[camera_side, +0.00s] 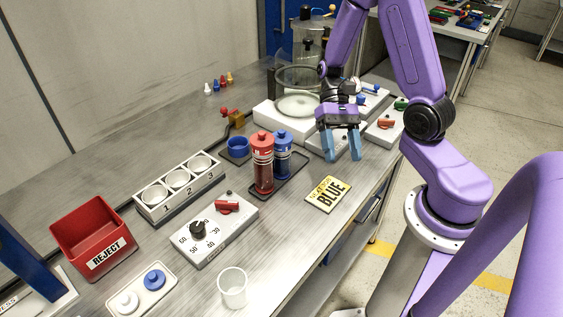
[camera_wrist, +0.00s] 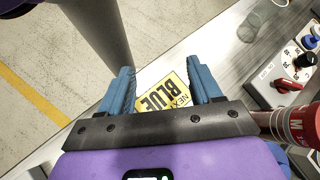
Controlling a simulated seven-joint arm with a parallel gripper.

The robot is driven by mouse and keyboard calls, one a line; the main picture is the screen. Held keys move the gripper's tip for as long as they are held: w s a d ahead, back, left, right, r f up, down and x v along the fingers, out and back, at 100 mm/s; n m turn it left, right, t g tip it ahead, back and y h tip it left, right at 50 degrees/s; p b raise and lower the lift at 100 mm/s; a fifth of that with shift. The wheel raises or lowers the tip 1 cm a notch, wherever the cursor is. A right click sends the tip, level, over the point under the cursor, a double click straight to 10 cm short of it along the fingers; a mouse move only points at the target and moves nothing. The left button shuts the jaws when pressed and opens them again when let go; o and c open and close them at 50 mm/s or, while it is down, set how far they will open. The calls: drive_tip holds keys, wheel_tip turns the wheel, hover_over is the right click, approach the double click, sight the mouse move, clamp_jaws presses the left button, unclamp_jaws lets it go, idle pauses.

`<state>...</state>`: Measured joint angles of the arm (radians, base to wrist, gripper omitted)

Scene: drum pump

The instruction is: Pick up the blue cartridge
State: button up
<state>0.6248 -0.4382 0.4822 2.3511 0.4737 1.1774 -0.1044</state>
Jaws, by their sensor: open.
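The blue cartridge (camera_side: 284,158) stands upright in a dark tray (camera_side: 293,186), beside and partly behind a red cartridge (camera_side: 262,172). My gripper (camera_side: 341,157) is open and empty, with blue fingers pointing down. It is to the right of the blue cartridge and apart from it, above the bench by the white boxes. In the wrist view my open fingers (camera_wrist: 160,68) have only a yellow card marked BLUE (camera_wrist: 163,95) beyond them. The red cartridge (camera_wrist: 302,126) shows at the right edge there. A blue patch below it is mostly hidden by my gripper body.
A red REJECT bin (camera_side: 92,238) is at left. The yellow card (camera_side: 328,194) lies near the bench edge.

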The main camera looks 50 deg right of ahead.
drive_tip(key=w+d+f+m+t+y, duration=0.1)
drive_tip(key=d+m+t+y, duration=0.1)
drive_tip(key=m+t, duration=0.3)
drive_tip(key=w+d+f+m+t+y, duration=0.2)
drive_tip(key=d+m+t+y, duration=0.1)
drive_tip(key=m, duration=0.4)
drive_tip(key=w+d+f+m+t+y, duration=0.1)
drive_tip(key=d+f+m+t+y, duration=0.1)
drive_tip(key=m+t, duration=0.4)
drive_tip(key=shift+w+d+t+y, duration=0.2)
drive_tip(key=shift+d+t+y, duration=0.5)
drive_tip(key=shift+d+t, duration=0.35)
drive_tip(key=shift+d+f+m+t+h, duration=0.15)
drive_tip(key=shift+d+m+t+h, duration=0.05)
drive_tip(key=shift+m+t, duration=0.3)
drive_tip(key=shift+d+f+m+t+h, duration=0.2)
drive_tip(key=shift+m+t, duration=0.2)
drive_tip(key=shift+t, duration=0.15)
approach(281, 150)
drive_tip(key=w+f, duration=0.1)
drive_tip(key=w+a+f, duration=0.1)
drive_tip(key=w, duration=0.1)
drive_tip(key=shift+w+a, duration=0.15)
drive_tip(key=shift+x, duration=3.2)
drive_tip(key=shift+w, duration=0.15)
drive_tip(key=c, duration=0.8)
